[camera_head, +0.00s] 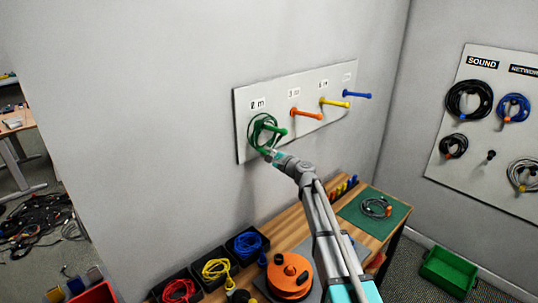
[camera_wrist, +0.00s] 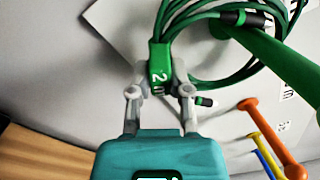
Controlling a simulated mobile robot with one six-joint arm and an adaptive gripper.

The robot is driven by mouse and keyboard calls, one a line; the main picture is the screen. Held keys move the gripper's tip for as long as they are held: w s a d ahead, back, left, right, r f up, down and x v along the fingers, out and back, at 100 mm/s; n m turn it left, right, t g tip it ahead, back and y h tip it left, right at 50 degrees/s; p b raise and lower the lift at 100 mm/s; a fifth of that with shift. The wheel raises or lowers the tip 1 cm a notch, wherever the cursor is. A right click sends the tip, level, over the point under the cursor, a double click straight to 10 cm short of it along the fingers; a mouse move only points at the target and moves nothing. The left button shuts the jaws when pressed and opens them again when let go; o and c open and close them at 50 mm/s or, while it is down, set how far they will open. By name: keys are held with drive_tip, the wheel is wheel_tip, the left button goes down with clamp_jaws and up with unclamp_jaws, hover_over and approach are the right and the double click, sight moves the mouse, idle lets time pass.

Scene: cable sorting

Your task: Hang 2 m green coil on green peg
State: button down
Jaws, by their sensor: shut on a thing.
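The green coil (camera_head: 254,138) hangs against the label board, with its loop around the green peg (camera_head: 279,131) under the "2 m" label. In the wrist view, the green cable strands (camera_wrist: 208,14) pass on both sides of the green peg (camera_wrist: 272,52). My gripper (camera_head: 271,155) is just below the peg. It is shut on the coil's green tag marked "2 m" (camera_wrist: 159,66), at the bottom of the coil. A dark plug end of the cable shows beside the peg in the wrist view. Whether the cable rests on the peg cannot be told.
An orange peg (camera_head: 308,115), a yellow peg (camera_head: 336,103) and a blue peg (camera_head: 357,95) stick out to the right. Below are a wooden bench, black bins with coiled cables and an orange reel (camera_head: 289,275). A green mat (camera_head: 354,211) holds a grey coil.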

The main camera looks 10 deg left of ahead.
drive_tip(key=shift+f, duration=0.2)
idle(0.5)
drive_tip(key=shift+c, duration=2.4)
unclamp_jaws()
drive_tip(key=v, duration=1.2)
drive_tip(key=s+d+f+n+g+h, duration=0.5)
drive_tip(key=s+d+f, duration=0.4)
drive_tip(key=s+d, duration=0.4)
drive_tip(key=s+d+f+n+g+h, duration=0.5)
drive_tip(key=s+d+f+n+h, duration=0.3)
drive_tip(key=s+d, duration=0.5)
drive_tip(key=shift+s+d+f+g+h, duration=0.3)
drive_tip(key=shift+s+f+h, duration=0.25)
drive_tip(key=shift+f+h, duration=0.3)
